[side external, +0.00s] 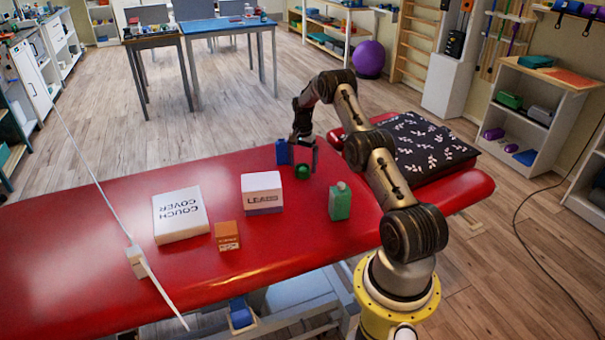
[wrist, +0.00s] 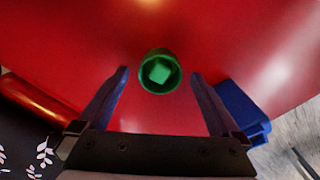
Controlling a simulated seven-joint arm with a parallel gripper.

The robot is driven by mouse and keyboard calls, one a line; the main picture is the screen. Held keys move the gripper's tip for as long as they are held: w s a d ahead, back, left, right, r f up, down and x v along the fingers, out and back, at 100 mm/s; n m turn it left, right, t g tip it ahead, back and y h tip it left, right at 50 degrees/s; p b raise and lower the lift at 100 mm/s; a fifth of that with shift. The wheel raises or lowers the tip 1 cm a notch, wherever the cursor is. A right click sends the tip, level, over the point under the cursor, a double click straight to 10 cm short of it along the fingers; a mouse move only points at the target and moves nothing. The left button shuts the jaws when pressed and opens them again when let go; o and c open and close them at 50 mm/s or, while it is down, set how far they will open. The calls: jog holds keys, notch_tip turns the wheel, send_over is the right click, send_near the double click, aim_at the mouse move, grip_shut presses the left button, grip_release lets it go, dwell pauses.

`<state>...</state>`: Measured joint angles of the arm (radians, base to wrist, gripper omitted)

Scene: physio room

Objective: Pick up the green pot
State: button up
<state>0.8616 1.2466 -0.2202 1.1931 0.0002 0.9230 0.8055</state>
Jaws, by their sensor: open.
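The green pot (side external: 302,172) is a small round green container on the red couch, below my gripper in the side view. In the wrist view the green pot (wrist: 160,72) is seen from above, with a lighter green square shape in its middle. My gripper (side external: 298,160) points down over the pot. In the wrist view my gripper (wrist: 158,82) is open, one finger to the left and one to the right of the pot, with red surface showing between each finger and the pot. I cannot tell the exact height of the fingertips over the couch.
A white box (side external: 262,193) and a green bottle (side external: 340,201) stand near the pot. A blue object (side external: 282,152) is close beside my gripper. The couch cover pack (side external: 180,214), orange box (side external: 227,236) and dark patterned pillow (side external: 425,148) also lie on the red couch (side external: 80,250).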

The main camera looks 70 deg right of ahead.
jog(key=shift+f, duration=0.5)
jog(key=c, duration=1.4)
jog(key=shift+c, duration=0.2)
jog(key=shift+r, duration=0.1)
